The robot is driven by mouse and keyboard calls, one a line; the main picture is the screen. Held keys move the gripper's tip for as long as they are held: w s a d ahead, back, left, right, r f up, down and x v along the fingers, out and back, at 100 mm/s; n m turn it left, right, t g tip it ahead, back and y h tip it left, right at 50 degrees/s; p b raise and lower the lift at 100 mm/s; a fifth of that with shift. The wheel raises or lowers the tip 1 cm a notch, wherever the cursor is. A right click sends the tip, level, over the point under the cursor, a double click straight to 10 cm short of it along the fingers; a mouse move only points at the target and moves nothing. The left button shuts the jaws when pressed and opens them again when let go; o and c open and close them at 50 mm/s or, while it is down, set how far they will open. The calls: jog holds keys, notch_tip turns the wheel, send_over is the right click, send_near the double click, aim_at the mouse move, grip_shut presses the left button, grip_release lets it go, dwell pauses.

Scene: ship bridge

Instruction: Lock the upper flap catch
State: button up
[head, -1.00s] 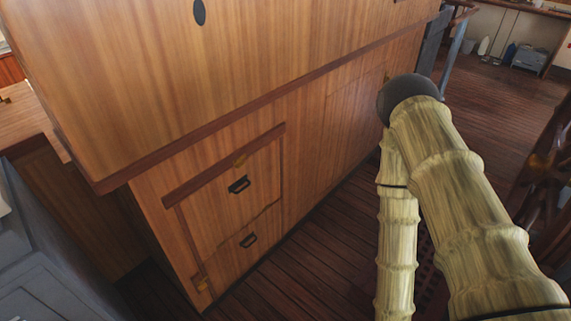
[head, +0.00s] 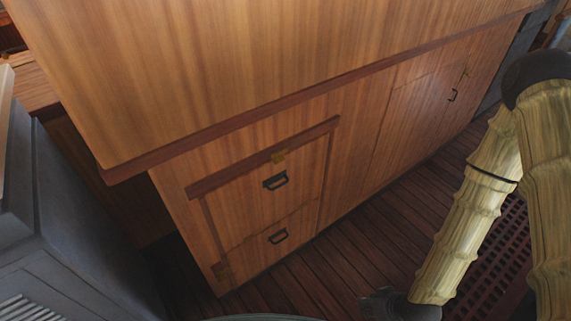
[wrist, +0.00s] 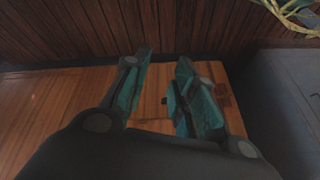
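The upper flap catch (head: 279,156) is a small brass piece on the dark red-brown rail along the top of the upper flap (head: 240,205) in the head view. It is too small to tell which way it is turned. A black handle (head: 275,181) sits just below it, and the lower flap (head: 262,254) lies underneath. My gripper (wrist: 160,85) is open in the wrist view, with a gap between its two teal fingers and nothing held. A wooden face shows beyond the fingers.
The wooden cabinet (head: 300,60) has an overhanging upper part with a dark ledge above the flaps. A grey box (head: 75,245) stands at the left. Plank floor (head: 340,265) lies clear in front, with a dark grating (head: 495,255) at the right.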

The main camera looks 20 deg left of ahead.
jog(key=w+a+r+n+t+y+b, duration=0.2)
jog(key=w+a+r+n+y+b, duration=0.1)
jog(key=w+a+n, duration=0.5)
jog(key=n+y+b, duration=0.6)
jog(key=n+y, duration=0.5)
jog(key=n, duration=0.7)
send_near(282, 157)
jog(key=s+x, duration=0.1)
jog(key=x, duration=0.7)
jog(key=shift+a, duration=0.5)
jog(key=shift+f, duration=0.1)
jog(key=shift+s, duration=0.1)
jog(key=shift+d, duration=0.1)
grip_shut()
